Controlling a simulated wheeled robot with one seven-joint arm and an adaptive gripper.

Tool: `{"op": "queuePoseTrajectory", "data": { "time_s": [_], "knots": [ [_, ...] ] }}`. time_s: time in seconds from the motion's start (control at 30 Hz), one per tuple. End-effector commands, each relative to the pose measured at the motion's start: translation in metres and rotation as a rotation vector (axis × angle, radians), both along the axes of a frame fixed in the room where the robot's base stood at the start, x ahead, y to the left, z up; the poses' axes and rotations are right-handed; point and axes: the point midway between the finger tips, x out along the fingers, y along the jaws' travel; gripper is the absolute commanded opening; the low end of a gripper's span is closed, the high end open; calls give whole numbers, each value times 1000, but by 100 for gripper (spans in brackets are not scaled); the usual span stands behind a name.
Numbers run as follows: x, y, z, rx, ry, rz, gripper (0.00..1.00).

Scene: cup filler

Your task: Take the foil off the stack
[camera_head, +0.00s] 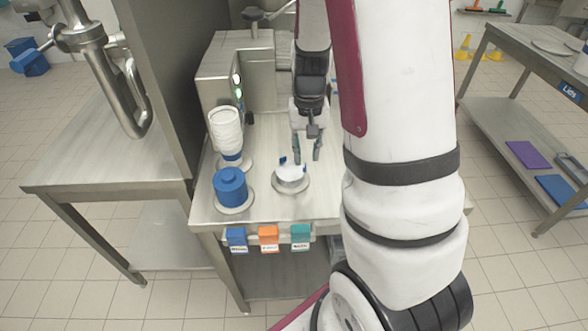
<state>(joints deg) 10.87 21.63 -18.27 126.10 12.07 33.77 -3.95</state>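A low stack of pale, silvery round foils (290,173) appears to sit on a round holder (292,187) near the front of the steel table. Small blue upright pieces show at its edge. Single foils cannot be told apart at this size. My gripper (306,150) points down just above and slightly behind and right of the stack. Its two greenish fingers are apart, with nothing visible between them. I cannot tell whether the fingertips touch anything.
A tall stack of white cups (226,132) and a blue round container (230,187) stand left of the foils. A steel machine (236,75) stands behind. My arm hides the table's right side.

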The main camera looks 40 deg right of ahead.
Motion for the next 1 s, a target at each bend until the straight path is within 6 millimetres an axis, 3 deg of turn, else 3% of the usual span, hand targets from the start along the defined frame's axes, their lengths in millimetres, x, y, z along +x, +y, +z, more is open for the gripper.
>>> {"op": "queuePoseTrajectory", "data": {
  "time_s": [0.3,0.57,0.77,1.0],
  "knots": [
    [3,-3,-41,1,3,-1,26],
    [3,-3,-44,1,1,1,26],
    [3,-3,-44,1,1,0,1],
    [3,-3,-44,1,1,0,0]
  ]
}}
